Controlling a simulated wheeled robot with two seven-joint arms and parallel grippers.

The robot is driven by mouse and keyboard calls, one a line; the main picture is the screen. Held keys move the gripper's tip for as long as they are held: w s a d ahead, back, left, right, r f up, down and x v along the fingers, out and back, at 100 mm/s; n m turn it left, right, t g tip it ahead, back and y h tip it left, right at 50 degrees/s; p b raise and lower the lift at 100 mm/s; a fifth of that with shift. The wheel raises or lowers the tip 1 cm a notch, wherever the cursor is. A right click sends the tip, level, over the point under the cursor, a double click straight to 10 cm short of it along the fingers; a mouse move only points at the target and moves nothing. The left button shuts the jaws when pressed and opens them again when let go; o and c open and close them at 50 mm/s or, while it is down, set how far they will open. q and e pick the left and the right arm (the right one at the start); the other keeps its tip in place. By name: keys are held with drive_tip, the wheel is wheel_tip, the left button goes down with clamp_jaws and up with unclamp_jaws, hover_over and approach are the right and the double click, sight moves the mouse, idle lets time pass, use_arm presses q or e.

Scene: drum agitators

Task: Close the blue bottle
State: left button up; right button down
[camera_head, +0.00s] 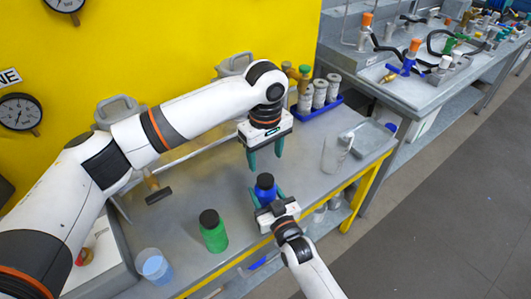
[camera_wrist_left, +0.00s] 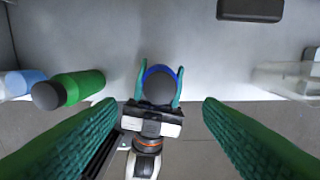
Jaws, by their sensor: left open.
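The blue bottle (camera_head: 267,194) stands on the grey bench near its front edge. A dark cap (camera_head: 265,180) sits on its top; how tightly it is seated cannot be seen. My right gripper (camera_head: 267,196) comes from the front with a finger on each side of the bottle, apparently touching it. In the left wrist view the blue bottle (camera_wrist_left: 149,72) shows as a blue ring around the dark cap (camera_wrist_left: 160,88), between the right gripper's green fingers. My left gripper (camera_head: 265,163) is open and empty, pointing down above the cap.
A green bottle (camera_head: 214,236) with a dark cap stands left of the blue one. A beaker of blue liquid (camera_head: 154,266) is at the front left. A clear beaker (camera_head: 334,155) and a blue tray (camera_head: 322,109) of containers stand to the right. A hammer-like tool (camera_head: 158,194) lies behind.

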sight(265, 179)
idle(0.3)
use_arm(q)
drive_tip(key=shift+f, duration=4)
drive_tip(key=shift+c, duration=0.2)
